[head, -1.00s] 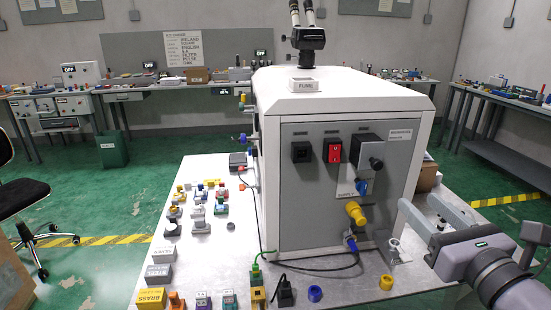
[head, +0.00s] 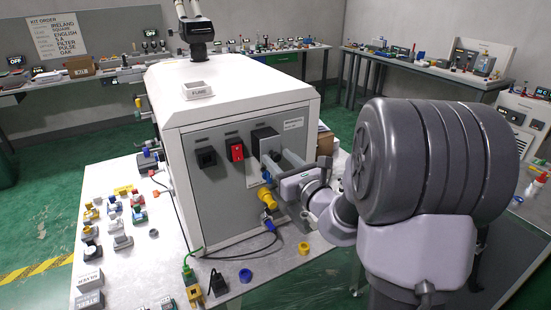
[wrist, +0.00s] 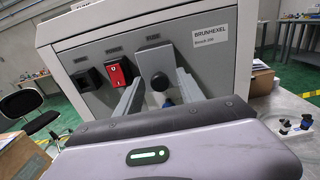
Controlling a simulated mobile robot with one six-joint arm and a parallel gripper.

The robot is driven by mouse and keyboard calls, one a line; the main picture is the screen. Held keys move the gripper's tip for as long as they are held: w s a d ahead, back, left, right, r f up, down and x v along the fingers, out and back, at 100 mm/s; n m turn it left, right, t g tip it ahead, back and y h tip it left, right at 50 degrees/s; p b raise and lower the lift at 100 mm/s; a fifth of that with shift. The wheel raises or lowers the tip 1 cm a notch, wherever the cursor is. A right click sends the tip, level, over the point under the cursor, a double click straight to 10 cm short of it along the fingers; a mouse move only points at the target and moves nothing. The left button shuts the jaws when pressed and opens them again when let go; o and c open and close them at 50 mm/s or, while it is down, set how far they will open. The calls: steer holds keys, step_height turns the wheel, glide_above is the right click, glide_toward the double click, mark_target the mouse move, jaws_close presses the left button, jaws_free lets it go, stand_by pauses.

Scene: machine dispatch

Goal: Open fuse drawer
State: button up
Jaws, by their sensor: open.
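The large white machine (head: 215,95) has a grey front panel (head: 215,205). My gripper (wrist: 157,88) holds nothing; I cannot tell whether the fingers touch the knob. The block looks flush, not pulled out.
Left of the block are a red switch (head: 236,150) and a black socket (head: 206,157). Below my fingers are a yellow connector (head: 267,198) and a blue plug (head: 270,225) with a cable. Small parts crowd the table's left side. Blue (head: 245,275) and yellow (head: 304,248) rings lie in front.

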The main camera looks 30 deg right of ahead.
jaws_close()
stand_by(1.5)
